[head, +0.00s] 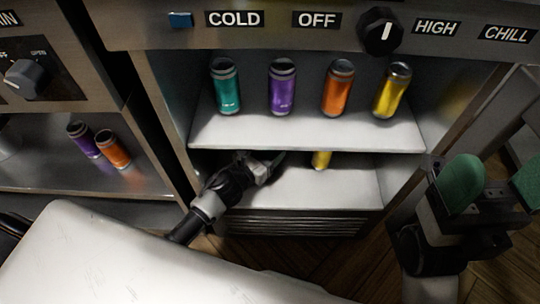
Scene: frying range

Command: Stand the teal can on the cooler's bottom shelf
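A teal can (225,88) stands upright at the left end of the cooler's upper shelf (305,136). The cooler's bottom shelf (330,190) is below, its back part hidden by the upper shelf. My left gripper (264,160) reaches into the left part of the bottom compartment, below the teal can's level. Its fingertips are dark and partly under the upper shelf edge, so I cannot tell whether it is open or holds anything. My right gripper (494,184), with green finger pads spread apart, is open and empty outside the cooler at the right.
Purple (282,87), orange (338,87) and yellow (392,90) cans stand right of the teal one. Another yellow can (321,160) is on the bottom shelf, its top hidden. Purple (83,140) and orange (112,149) cans stand on a shelf at the left.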

